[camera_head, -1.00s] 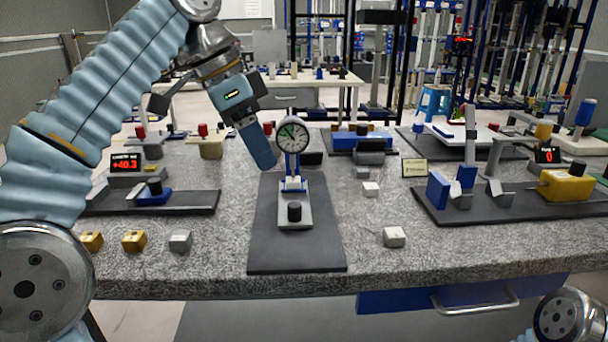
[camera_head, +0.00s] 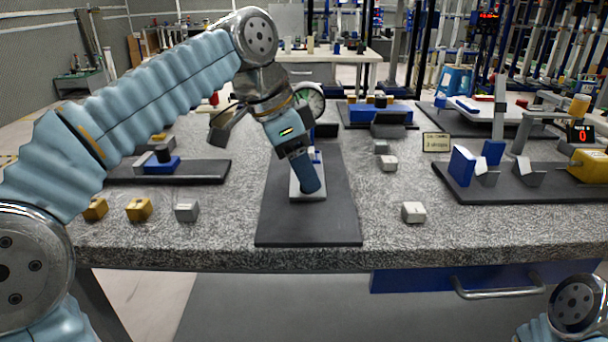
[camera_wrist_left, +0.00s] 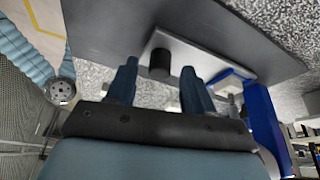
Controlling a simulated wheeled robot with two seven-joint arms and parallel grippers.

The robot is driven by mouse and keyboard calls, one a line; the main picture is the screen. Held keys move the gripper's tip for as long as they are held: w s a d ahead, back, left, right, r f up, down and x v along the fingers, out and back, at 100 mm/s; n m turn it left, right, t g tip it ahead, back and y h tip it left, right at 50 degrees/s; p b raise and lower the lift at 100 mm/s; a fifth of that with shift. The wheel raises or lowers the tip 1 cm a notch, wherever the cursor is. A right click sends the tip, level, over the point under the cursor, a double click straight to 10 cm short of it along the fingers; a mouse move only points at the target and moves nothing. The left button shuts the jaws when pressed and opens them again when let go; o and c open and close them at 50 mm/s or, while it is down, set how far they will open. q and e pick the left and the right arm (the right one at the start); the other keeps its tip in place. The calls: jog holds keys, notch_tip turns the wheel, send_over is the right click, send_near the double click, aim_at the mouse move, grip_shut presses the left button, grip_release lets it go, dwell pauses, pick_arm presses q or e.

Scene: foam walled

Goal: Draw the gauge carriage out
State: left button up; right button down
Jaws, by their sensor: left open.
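The gauge carriage is a light grey plate (camera_head: 295,191) on a dark base (camera_head: 310,228), partly hidden by my left gripper. A black knob (camera_wrist_left: 160,66) stands on the carriage plate (camera_wrist_left: 195,55) in the left wrist view. The round dial gauge (camera_head: 315,103) rises behind my wrist, partly covered. My left gripper (camera_head: 312,188) is low over the carriage, jaws open. In the left wrist view its two blue fingers (camera_wrist_left: 159,70) appear on either side of the knob, with nothing gripped. I cannot tell whether they touch it. My right gripper is out of view.
Two yellow blocks (camera_head: 138,209) and a grey block (camera_head: 187,212) sit to the left. A pale block (camera_head: 413,212) lies to the right. A fixture with blue plates (camera_head: 461,166) stands further right. A drawer handle (camera_head: 500,290) juts below the table edge.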

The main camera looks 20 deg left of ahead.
pick_arm(q)
jog(key=shift+d+f, duration=0.1)
jog(key=shift+f, duration=0.2)
grip_shut()
